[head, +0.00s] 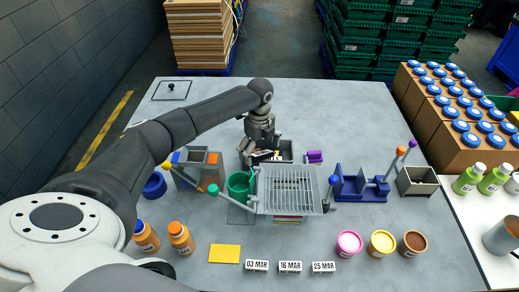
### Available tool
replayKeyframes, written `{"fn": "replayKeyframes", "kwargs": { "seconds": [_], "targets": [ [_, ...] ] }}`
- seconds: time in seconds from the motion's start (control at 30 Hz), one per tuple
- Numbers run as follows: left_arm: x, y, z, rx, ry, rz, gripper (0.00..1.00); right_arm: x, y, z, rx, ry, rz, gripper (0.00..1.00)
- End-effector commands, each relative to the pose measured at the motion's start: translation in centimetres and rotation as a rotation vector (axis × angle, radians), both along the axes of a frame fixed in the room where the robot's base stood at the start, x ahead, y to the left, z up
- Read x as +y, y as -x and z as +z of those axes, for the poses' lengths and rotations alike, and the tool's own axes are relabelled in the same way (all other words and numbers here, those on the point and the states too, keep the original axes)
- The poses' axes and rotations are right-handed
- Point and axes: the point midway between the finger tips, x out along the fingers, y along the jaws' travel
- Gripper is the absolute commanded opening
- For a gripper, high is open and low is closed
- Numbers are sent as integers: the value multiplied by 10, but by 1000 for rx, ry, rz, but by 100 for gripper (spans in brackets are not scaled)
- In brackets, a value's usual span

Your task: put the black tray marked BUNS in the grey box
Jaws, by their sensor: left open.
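A small dark tray (286,147) with a white label lies at the middle of the table. The lettering is too small and partly covered to read as BUNS. My left gripper (262,155) is open, pointing down over the left part of this tray and hiding some of it. I cannot tell whether the fingers touch it. An open grey box (418,188) with a pale rim stands at the right of the table. My right gripper is not in view.
A light grey ribbed rack (288,205) stands just in front of the tray, beside a green cup (239,185). A purple item (314,157) lies right of the tray. The table's back is mostly clear.

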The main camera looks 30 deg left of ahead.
Motion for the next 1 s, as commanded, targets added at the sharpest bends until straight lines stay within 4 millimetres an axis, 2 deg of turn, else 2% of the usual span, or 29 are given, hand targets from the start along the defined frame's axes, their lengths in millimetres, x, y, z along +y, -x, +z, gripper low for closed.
{"fn": "replayKeyframes", "kwargs": {
  "seconds": [0.23,0.4,0.8,1.0],
  "targets": [
    [0,0,2,0,-1,0,97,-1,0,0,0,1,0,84],
    [1,-1,18,-4,0,0,97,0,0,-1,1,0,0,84],
    [0,-1,103,-4,1,0,97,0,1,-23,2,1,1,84],
    [0,-1,127,-1,0,0,97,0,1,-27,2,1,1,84]
  ]
}}
